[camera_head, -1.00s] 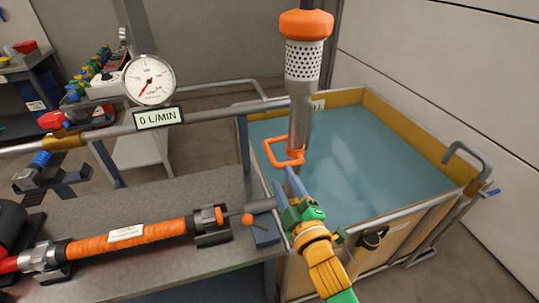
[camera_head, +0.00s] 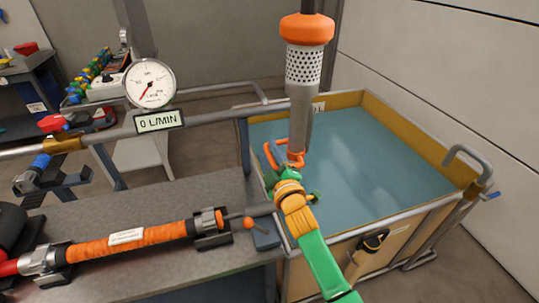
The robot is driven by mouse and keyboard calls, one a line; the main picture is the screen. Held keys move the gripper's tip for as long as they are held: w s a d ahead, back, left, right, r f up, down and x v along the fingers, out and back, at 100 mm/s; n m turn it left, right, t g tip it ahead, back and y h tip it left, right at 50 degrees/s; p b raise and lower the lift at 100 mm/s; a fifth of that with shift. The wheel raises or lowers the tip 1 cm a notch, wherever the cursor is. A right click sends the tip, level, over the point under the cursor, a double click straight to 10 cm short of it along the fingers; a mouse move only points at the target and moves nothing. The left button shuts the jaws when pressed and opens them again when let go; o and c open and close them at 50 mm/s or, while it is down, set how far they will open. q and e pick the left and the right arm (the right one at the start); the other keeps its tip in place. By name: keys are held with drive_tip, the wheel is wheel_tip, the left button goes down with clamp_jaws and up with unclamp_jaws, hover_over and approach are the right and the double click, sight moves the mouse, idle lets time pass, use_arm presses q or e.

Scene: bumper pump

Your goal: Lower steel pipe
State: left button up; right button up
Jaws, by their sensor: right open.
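The steel pipe (camera_head: 299,118) stands upright over the water tank, with a perforated section (camera_head: 303,67) and an orange cap (camera_head: 307,29) at its upper end. Its orange loop handle (camera_head: 297,158) sticks out near the pipe's lower end and is partly hidden by my gripper. My right gripper (camera_head: 275,157) is open at the handle, its fingers beside or around the loop; I cannot tell whether they touch it. My green and orange right arm comes up from the bottom. My left gripper is not in view.
The water tank (camera_head: 432,139) with its yellow-brown rim lies behind and right of my arm. A grey bench (camera_head: 150,205) on the left carries an orange hose (camera_head: 150,236) in clamps. A gauge (camera_head: 150,83) and a "0 L/MIN" display (camera_head: 159,121) sit on a horizontal pipe.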

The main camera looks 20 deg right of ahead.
clamp_jaws()
drive_tip(key=shift+s+f, duration=0.1)
